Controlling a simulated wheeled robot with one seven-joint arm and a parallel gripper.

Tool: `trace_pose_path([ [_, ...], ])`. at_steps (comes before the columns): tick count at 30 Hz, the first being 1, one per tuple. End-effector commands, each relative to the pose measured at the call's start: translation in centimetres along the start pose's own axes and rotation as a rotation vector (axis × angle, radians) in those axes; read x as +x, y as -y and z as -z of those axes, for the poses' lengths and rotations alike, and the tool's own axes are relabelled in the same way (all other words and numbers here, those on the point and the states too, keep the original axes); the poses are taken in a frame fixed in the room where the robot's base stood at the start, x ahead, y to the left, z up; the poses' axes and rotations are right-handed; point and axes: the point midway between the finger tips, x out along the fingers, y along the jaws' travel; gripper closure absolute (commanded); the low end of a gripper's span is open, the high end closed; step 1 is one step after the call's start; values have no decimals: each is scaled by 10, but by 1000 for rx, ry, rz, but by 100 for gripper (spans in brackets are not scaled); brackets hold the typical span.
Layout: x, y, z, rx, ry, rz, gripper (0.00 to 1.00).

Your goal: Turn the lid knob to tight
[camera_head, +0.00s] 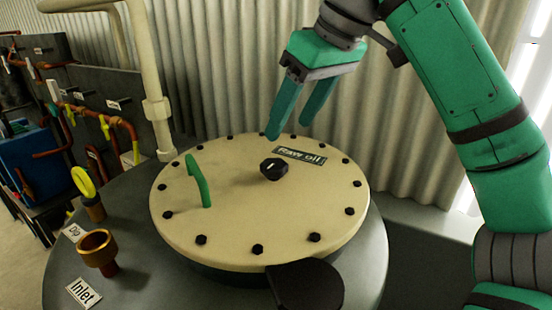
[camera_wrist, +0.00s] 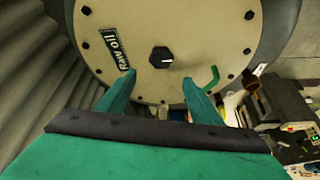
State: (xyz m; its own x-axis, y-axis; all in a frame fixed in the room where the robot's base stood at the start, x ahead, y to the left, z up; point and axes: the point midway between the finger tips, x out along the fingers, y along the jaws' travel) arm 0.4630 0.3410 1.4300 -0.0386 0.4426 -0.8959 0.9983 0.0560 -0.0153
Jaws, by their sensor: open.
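The lid knob (camera_head: 273,169) is a black, many-sided knob with a short white mark on top. It sits near the middle of the round cream lid (camera_head: 240,222), beside the "Raw oil" label (camera_head: 300,155). In the wrist view the knob (camera_wrist: 162,57) lies beyond and between my fingertips, with its white mark pointing right. My gripper (camera_head: 291,131) is green, open and empty, above the far side of the lid and apart from the knob. My fingers also show in the wrist view (camera_wrist: 158,80). No tightness marking can be made out.
A green handle (camera_head: 199,182) stands up from the lid's left part. Dark bolts ring the lid. A brass inlet fitting (camera_head: 97,248) and a yellow-topped dip fitting (camera_head: 88,192) stand at left. A cream pipe (camera_head: 150,80) rises behind. A black flap (camera_head: 305,285) lies at the front.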

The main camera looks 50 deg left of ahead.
Motion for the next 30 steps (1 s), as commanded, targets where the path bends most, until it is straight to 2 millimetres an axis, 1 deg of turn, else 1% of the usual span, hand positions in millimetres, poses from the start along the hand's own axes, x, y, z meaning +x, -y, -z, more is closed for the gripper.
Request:
trace_pose_path([
  [4, -5, 3, -3, 3, 61, -17, 40],
  [8, 2, 4, -4, 3, 73, -18, 40],
  [11, 16, 4, -5, 3, 71, -16, 40],
  [21, 74, 2, -10, 4, 70, -17, 40],
  [25, 90, 2, -10, 4, 69, -17, 40],
  [30, 100, 2, -11, 3, 69, -18, 40],
])
